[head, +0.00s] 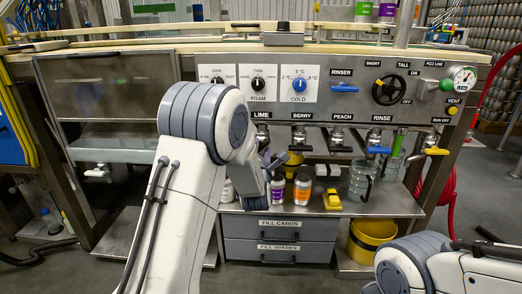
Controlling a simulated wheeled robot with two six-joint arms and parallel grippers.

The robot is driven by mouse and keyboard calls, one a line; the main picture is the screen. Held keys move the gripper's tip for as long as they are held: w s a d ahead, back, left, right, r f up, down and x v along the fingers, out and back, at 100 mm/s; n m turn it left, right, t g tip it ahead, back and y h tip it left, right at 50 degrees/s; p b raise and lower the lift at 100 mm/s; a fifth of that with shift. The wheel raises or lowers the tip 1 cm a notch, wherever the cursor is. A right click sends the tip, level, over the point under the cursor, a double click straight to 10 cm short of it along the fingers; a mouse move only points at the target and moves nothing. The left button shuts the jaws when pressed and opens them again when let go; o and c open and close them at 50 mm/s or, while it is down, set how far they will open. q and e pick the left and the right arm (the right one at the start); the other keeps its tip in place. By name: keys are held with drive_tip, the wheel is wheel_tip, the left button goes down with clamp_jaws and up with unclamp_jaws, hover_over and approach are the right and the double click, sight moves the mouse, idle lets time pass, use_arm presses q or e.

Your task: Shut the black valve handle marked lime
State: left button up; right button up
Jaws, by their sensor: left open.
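The label "LIME" (262,114) is on the steel front panel of the seamer, just right of my left arm's elbow. The black lime valve handle below it is mostly hidden behind my left wrist, and I cannot tell its angle. My left gripper (275,166) is open just below the lime valve, pointing toward the machine. I cannot tell whether it touches the handle. The berry valve (299,139) and the peach valve (342,139), with black handles, are to its right. My right gripper is not in view; only part of my right arm shows at bottom right.
Several bottles, including an orange-labelled one (302,188), and a yellow block (332,199) stand on the shelf below. A blue rinse handle (378,150) and a yellow run-off handle (437,151) are further right. A yellow bucket (368,243) is beside the drawers (279,226).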

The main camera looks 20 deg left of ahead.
use_arm(q)
drive_tip(key=shift+x, duration=0.9)
